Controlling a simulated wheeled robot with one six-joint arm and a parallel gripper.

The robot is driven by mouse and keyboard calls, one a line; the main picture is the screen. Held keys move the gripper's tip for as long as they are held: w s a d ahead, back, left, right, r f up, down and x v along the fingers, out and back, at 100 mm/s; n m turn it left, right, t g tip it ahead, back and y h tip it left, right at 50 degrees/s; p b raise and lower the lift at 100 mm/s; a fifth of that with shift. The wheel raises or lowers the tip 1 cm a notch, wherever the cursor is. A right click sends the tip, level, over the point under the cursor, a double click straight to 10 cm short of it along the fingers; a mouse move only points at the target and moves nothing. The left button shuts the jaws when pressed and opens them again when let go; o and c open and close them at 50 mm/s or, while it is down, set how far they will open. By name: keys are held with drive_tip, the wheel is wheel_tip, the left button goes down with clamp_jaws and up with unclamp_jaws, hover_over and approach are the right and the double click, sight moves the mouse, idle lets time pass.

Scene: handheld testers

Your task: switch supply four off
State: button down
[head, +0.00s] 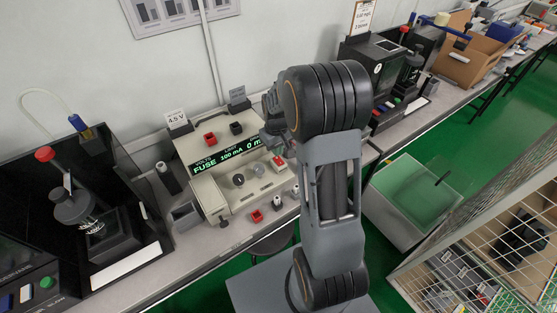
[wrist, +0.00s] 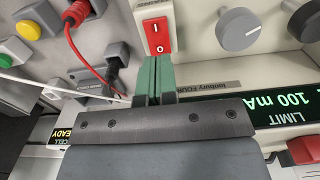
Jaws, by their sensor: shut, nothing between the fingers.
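Supply four is a cream box (head: 213,195) on the bench in the head view. Its green display reads FUSE and 100 mA. In the wrist view its nameplate (wrist: 215,88), upside down, ends in FOUR. A red rocker switch (wrist: 158,33) marked I and 0 sits in a pale housing; the 0 end is nearer my fingers. I cannot tell which end is pressed in. My gripper (wrist: 155,62) is shut and empty, its green fingertips at the switch's lower edge in the picture; contact is unclear. In the head view my arm hides the fingertips.
A grey knob (wrist: 238,30) is right of the switch; a red plug (wrist: 76,13) with its lead is left. A dark open-fronted box (head: 125,165) stands left on the bench, a black instrument (head: 372,75) right.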

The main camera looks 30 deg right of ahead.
sight(278, 162)
drive_tip(key=shift+f+b, duration=0.95)
drive_tip(key=shift+f, duration=0.4)
idle(0.6)
drive_tip(key=shift+r+p, duration=2.75)
drive_tip(key=shift+r, duration=0.85)
drive_tip(key=shift+s+a+f+m+g, duration=0.15)
drive_tip(key=shift+s+f+m, duration=0.15)
drive_tip(key=shift+s, duration=0.15)
drive_tip(key=shift+s+a+f+m+g, duration=0.15)
drive_tip(key=shift+s+f+m, duration=0.1)
drive_tip(key=shift+s, duration=0.2)
drive_tip(key=s+a+r+t, duration=0.4)
drive_tip(key=s+a+r, duration=0.5)
drive_tip(key=s+r, duration=0.4)
drive_tip(key=shift+s+r, duration=0.25)
drive_tip(key=shift+s, duration=0.45)
